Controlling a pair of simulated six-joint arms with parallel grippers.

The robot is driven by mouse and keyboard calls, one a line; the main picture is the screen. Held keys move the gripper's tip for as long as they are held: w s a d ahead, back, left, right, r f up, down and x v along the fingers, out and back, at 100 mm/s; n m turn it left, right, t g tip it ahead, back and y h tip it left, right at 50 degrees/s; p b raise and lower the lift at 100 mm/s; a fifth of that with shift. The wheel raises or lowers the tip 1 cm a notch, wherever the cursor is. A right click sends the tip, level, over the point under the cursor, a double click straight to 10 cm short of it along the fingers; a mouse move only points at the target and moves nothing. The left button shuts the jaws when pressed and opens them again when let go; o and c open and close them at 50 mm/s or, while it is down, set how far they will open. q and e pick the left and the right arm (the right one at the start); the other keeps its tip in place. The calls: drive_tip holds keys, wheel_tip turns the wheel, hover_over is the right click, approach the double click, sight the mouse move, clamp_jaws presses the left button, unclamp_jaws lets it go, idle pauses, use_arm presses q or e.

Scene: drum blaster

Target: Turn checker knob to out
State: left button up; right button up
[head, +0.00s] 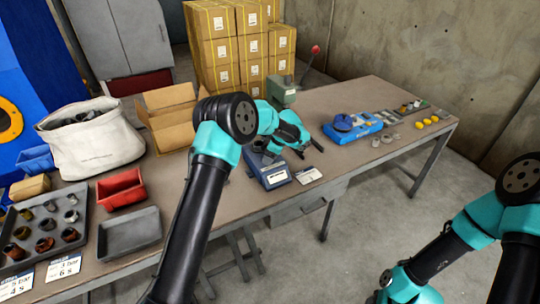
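My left gripper (309,150) is over the middle of the bench, its two dark fingers apart and nothing visible between them. Just left of and below it sits a small blue-grey box with a sloped front panel (274,176). It may be the checker, but I cannot make out a knob or its setting. My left arm hides part of the box's left side. Farther right stands a bright blue fixture (356,125) with a round dark blue part on top. My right arm is at the lower right, and its gripper is out of view.
A white card (308,175) lies right of the box. A green-grey machine (282,91) with a red-knobbed lever stands behind. Yellow and grey round parts lie at the right end. A red bin (121,190), grey trays and a white sack (88,148) fill the left.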

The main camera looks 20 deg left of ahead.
use_arm(q)
drive_tip(key=shift+o, duration=0.4)
drive_tip(key=shift+r, duration=0.1)
drive_tip(key=shift+d+r, duration=0.1)
drive_tip(key=shift+r, duration=0.05)
drive_tip(key=v, duration=1.7)
drive_tip(key=shift+s, duration=0.1)
